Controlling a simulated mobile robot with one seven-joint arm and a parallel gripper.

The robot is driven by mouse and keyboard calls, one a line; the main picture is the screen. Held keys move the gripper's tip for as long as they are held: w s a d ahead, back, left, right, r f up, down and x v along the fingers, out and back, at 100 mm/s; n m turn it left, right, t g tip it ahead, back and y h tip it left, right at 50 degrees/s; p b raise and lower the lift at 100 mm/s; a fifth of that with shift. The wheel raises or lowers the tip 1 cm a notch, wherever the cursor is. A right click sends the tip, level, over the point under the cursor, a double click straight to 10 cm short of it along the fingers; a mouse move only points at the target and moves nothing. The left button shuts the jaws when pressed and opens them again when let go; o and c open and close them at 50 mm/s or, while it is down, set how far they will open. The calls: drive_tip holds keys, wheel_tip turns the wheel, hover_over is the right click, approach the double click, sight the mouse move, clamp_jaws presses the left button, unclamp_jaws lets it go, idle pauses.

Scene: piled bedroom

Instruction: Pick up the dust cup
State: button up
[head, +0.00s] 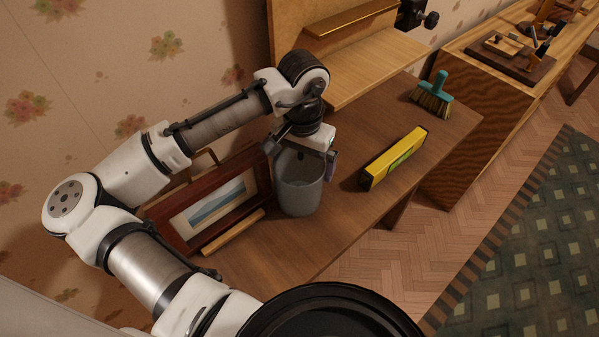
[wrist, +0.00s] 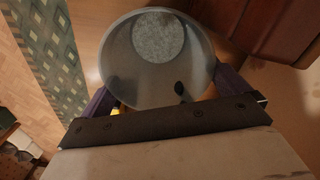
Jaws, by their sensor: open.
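The dust cup is a grey, open-topped cup (head: 298,188) standing upright on the brown wooden table (head: 262,262). In the wrist view I look down into the cup (wrist: 120,70) and see its round, speckled floor. My gripper (head: 303,160) is directly above the cup, pointing down. Its fingers are apart, one on each side of the cup's rim, and in the wrist view the purple fingertips of my gripper (wrist: 168,92) flank the cup. I cannot tell whether the fingers touch the wall.
A framed picture (head: 213,203) stands close on the cup's left, with a wooden strip (head: 233,232) before it. A yellow level (head: 394,158) lies to the right. A teal-handled brush (head: 433,94) is farther back. A wooden shelf unit (head: 365,68) stands behind. Table between cup and level is clear.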

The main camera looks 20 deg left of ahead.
drive_tip(key=shift+f, duration=0.95)
drive_tip(key=shift+c, duration=0.3)
drive_tip(key=c, duration=0.8)
drive_tip(key=shift+o, duration=0.2)
drive_tip(key=shift+w+r, duration=0.1)
drive_tip(key=shift+r, duration=0.1)
